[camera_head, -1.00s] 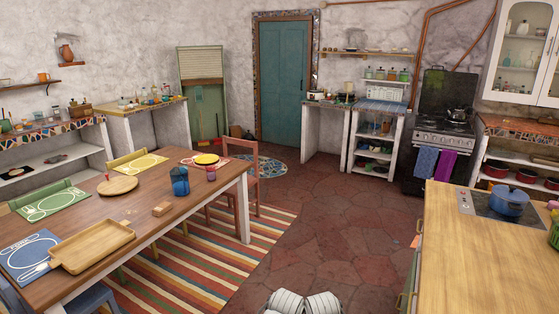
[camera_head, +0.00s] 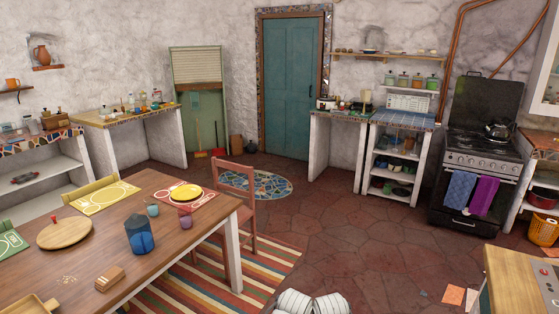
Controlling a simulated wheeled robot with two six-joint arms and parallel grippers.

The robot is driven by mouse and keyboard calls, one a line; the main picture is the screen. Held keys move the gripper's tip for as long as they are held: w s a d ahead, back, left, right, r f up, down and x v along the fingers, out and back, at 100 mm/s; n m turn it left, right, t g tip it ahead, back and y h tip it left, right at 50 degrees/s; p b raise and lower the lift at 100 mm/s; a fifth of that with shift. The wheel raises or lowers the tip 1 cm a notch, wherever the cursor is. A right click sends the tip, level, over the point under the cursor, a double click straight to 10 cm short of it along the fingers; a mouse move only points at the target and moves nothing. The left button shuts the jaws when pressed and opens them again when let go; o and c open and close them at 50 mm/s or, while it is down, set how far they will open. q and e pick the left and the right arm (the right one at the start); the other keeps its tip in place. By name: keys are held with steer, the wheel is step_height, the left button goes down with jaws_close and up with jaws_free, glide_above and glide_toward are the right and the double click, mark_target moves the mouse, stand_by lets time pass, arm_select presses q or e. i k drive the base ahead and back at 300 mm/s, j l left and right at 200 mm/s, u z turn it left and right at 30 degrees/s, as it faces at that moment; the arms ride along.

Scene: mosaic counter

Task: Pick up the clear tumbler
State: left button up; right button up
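I cannot single out a clear tumbler for sure. Small clear glass-like vessels (camera_head: 32,125) stand on the mosaic-edged counter (camera_head: 50,136) at the left edge, too small to identify. More small bottles and vessels (camera_head: 143,101) stand on the counter (camera_head: 128,115) behind it, by the back wall. Neither of my grippers is in view; only white rounded parts of mine show at the bottom centre.
A wooden table (camera_head: 165,235) fills the lower left, with a blue lidded jar (camera_head: 140,236) and plates. A red chair (camera_head: 238,195) stands at its right end. A wooden counter (camera_head: 515,283) is at lower right, a stove (camera_head: 482,165) beyond.

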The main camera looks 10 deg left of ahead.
mark_target(152, 206)
steer(key=i, duration=1.9)
steer(key=i+u, duration=0.15)
steer(key=i, duration=0.5)
steer(key=u, duration=3.2)
steer(key=k, duration=0.05)
